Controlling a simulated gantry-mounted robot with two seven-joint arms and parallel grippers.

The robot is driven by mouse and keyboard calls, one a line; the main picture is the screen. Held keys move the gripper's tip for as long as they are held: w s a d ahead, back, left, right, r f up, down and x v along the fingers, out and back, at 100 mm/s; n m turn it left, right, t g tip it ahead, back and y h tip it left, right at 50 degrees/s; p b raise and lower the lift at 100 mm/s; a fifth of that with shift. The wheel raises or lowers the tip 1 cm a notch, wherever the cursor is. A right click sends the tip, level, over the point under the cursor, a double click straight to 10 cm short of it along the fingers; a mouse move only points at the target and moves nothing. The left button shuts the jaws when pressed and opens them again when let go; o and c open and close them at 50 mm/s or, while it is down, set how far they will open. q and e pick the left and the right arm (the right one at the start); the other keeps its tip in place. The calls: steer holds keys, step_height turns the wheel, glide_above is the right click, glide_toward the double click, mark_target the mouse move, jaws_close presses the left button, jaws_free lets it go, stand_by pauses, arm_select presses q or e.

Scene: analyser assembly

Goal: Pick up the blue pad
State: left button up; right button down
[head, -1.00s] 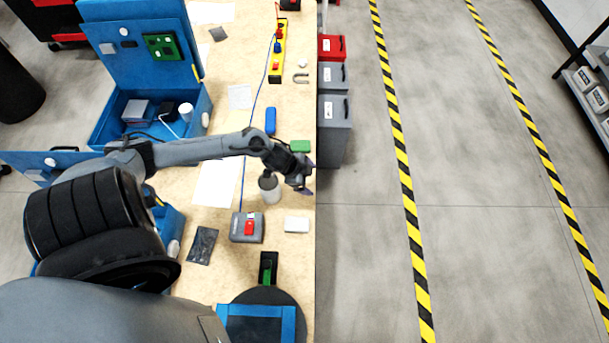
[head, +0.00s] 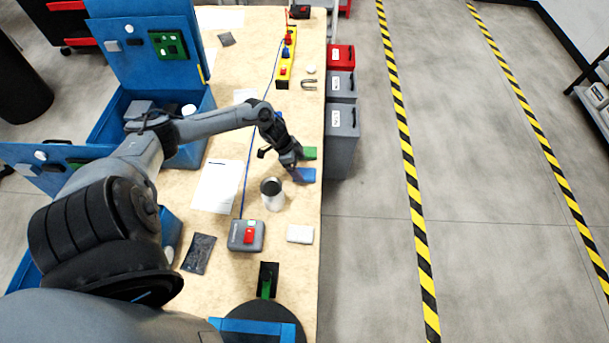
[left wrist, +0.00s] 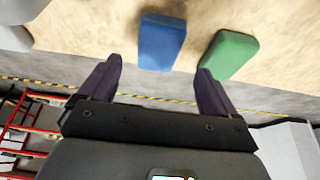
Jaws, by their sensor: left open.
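The blue pad (head: 306,175) lies flat near the right edge of the table in the head view, just below a green pad (head: 310,153). In the left wrist view the blue pad (left wrist: 162,42) lies ahead of the fingers and roughly between their lines, with the green pad (left wrist: 231,55) to its right. My left gripper (head: 294,169) is open and empty, close to the pad, its tips dark and partly hidden in the head view. In the left wrist view the two fingers (left wrist: 158,72) stand wide apart, with nothing between them.
A metal cup (head: 271,193) stands just below left of the gripper. A grey box with a red button (head: 246,236) and a white block (head: 300,234) lie lower down. The table edge is close on the right, with grey bins (head: 341,140) beyond it.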

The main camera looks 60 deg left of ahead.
mark_target(304, 173)
arm_select(q)
steer(key=x, duration=0.5)
steer(key=shift+s+d+b, duration=0.1)
steer(key=shift+s+b, duration=0.05)
steer(key=shift+b, duration=0.25)
steer(key=c, duration=1.1)
